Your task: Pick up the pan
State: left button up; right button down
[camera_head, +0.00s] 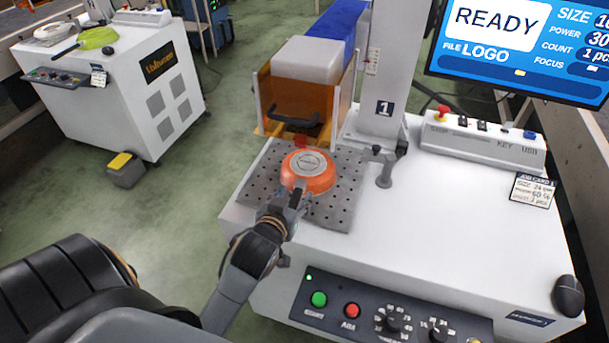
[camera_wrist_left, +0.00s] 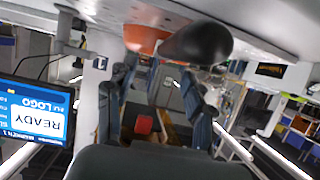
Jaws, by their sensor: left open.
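An orange pan (camera_head: 308,171) lies upside down on a grey perforated plate (camera_head: 343,212), its base with a grey disc facing up. My left gripper (camera_head: 297,198) is at the near side of the pan and covers its handle in the head view. In the left wrist view, which is turned upside down, the pan's orange side (camera_wrist_left: 146,38) and its black handle (camera_wrist_left: 198,42) show just beyond the open fingers (camera_wrist_left: 157,88). I cannot tell whether the handle lies between the fingers. My right gripper is not in view.
A machine column (camera_head: 384,70) and an orange guard (camera_head: 290,95) stand behind the plate. A button panel (camera_head: 385,312) is on the machine's front. The white top (camera_head: 455,210) to the right is mostly clear, with a black mouse (camera_head: 568,296) near its corner.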

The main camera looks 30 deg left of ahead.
aim_at(301, 181)
pick_arm(q)
jog(key=shift+w+a, duration=0.1)
jog(key=shift+w, duration=0.15)
jog(key=x, duration=0.4)
jog(key=shift+w+a, duration=0.2)
jog(key=shift+a, duration=0.05)
jog(key=shift+w+a+f, duration=0.1)
jog(key=shift+w, duration=0.2)
jog(key=shift+c, duration=0.2)
grip_shut()
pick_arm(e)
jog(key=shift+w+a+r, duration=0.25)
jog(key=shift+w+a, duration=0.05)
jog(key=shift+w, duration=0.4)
